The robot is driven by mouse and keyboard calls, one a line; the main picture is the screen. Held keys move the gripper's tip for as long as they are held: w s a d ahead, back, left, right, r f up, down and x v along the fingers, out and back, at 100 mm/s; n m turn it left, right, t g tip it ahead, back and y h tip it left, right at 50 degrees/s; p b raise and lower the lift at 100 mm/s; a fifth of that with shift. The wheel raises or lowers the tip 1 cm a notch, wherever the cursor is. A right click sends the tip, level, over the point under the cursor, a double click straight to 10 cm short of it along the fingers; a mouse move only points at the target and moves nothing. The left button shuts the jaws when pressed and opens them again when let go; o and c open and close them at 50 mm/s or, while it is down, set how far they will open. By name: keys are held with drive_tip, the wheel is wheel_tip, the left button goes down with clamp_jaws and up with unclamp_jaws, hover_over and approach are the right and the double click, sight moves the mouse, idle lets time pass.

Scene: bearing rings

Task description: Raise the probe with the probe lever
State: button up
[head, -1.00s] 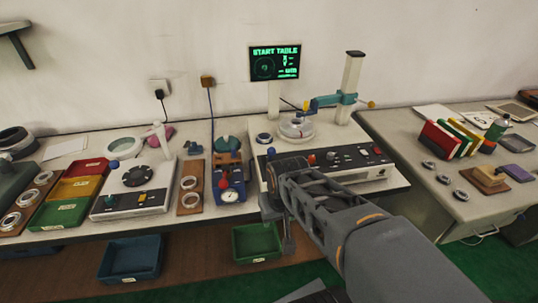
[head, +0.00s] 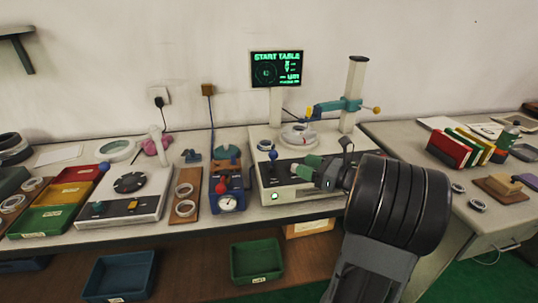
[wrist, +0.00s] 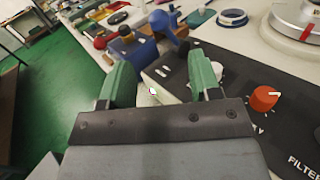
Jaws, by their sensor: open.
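The measuring machine (head: 260,182) stands on the bench, with a ring on its round table (head: 299,137). A blue probe arm (head: 325,108) reaches over the ring from a teal carriage (head: 352,104) on the white column (head: 355,80). A blue ball-topped lever (head: 272,155) stands at the left of the dark control panel; I take it as the probe lever. My gripper (head: 308,168) is open and empty over the panel, right of that lever. In the wrist view its green fingers (wrist: 162,80) are apart, with a blue rounded part (wrist: 165,22) beyond them, probably the lever's ball.
An orange-red knob (wrist: 265,98) stands on the panel right of my fingers. A blue dial-gauge fixture (head: 227,188) with a red ball stands left of the machine. The screen (head: 277,69) reads "START TABLE". Green bin (head: 256,262) sits below the bench.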

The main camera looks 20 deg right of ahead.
sight(272, 161)
drive_tip(key=x, duration=1.3)
drive_tip(key=shift+a, duration=0.15)
clamp_jaws()
